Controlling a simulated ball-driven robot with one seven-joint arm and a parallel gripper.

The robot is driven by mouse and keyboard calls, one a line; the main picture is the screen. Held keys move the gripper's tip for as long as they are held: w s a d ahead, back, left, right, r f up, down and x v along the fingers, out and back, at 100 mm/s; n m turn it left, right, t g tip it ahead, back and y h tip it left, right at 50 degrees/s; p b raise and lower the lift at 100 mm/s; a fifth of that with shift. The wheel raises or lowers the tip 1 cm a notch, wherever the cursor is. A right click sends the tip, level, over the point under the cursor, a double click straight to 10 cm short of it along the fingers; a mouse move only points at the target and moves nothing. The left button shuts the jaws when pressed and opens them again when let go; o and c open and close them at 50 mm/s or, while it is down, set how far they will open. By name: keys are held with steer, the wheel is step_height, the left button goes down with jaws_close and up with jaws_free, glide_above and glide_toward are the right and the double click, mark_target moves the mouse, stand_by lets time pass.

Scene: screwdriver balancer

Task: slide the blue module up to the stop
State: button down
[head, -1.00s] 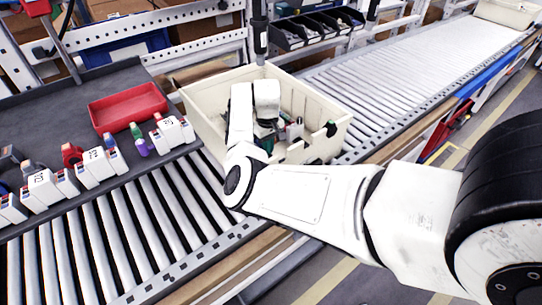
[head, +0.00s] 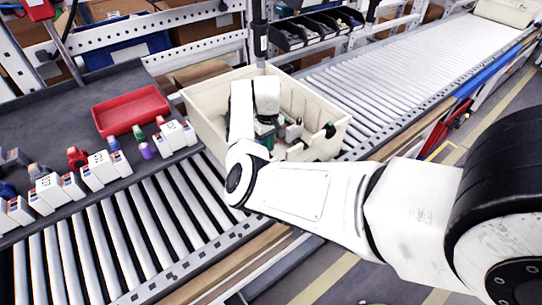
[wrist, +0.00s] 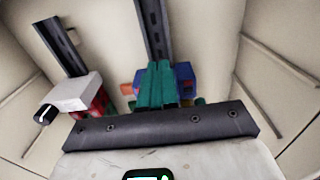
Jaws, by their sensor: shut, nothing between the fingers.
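My gripper (wrist: 160,82) shows in the wrist view as teal fingers held together at the centre, with nothing between them. It reaches down inside a cream tote (head: 205,128). A blue module (wrist: 184,76) shows right behind the fingers and is mostly hidden by them; I cannot tell whether they touch it. A dark slotted rail (wrist: 153,25) runs away from the blue part toward the top of the wrist view. I cannot make out the stop. In the head view my arm covers much of the tote's inside.
A white module with a black knob (wrist: 68,92) sits left of the fingers, by a second slotted rail (wrist: 60,45). Tote walls stand close on both sides. A red tray (head: 130,110) and several white boxes (head: 102,168) lie left of the tote, beside a roller conveyor (head: 150,225).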

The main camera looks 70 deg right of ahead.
step_height(320, 180, up, 12)
steer(key=p, duration=0.7)
steer(key=shift+s+a+p, duration=0.25)
steer(key=shift+s+p, duration=0.1)
steer(key=shift+p, duration=0.05)
